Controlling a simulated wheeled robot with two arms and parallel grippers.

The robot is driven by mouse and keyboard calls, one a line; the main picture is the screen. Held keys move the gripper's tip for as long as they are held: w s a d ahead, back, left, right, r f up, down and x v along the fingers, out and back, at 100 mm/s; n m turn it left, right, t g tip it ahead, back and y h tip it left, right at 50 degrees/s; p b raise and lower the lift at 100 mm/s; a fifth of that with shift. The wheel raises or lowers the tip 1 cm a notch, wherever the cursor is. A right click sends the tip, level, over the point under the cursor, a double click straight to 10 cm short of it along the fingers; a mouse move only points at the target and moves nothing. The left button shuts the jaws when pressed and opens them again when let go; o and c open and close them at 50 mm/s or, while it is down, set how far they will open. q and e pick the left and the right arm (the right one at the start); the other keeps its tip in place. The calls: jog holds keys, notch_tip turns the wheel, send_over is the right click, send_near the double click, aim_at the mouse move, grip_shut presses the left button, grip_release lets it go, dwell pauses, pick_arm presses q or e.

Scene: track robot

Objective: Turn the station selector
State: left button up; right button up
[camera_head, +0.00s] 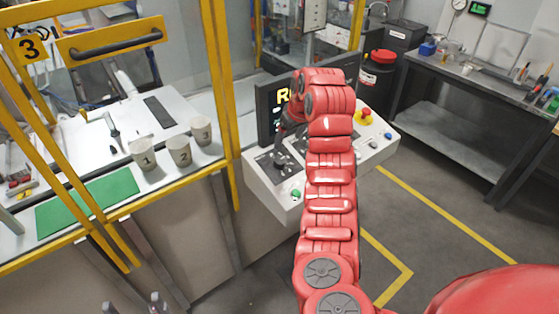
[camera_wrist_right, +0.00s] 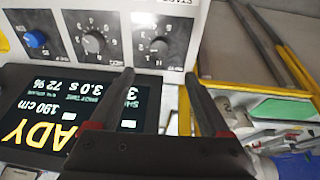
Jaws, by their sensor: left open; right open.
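The control panel in the head view (camera_head: 262,185) carries round dials on dark plates. One grey dial (camera_head: 280,161) shows at its left, beside my right wrist. The wrist view, upside down, shows two grey numbered dials, a right one (camera_wrist_right: 160,46) and a left one (camera_wrist_right: 93,42). I cannot read which is the station selector. My right gripper (camera_wrist_right: 157,78) is open and empty, its fingers apart and the right dial in line with the gap beyond the tips. In the head view my arm mostly hides this gripper. My left gripper (camera_head: 132,303) is open and empty at the bottom left.
A dark display (camera_wrist_right: 75,115) stands by the dials. Cups numbered 1 (camera_head: 145,153), 2 (camera_head: 180,151) and 3 (camera_head: 202,131) stand behind the yellow frame (camera_head: 222,90).

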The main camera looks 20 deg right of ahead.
jog(key=b, duration=0.2)
send_near(280, 160)
jog(key=p+x, duration=0.4)
jog(key=x, duration=0.3)
jog(key=shift+f, duration=0.1)
jog(key=shift+p+x, duration=0.3)
jog(key=shift+x, duration=0.45)
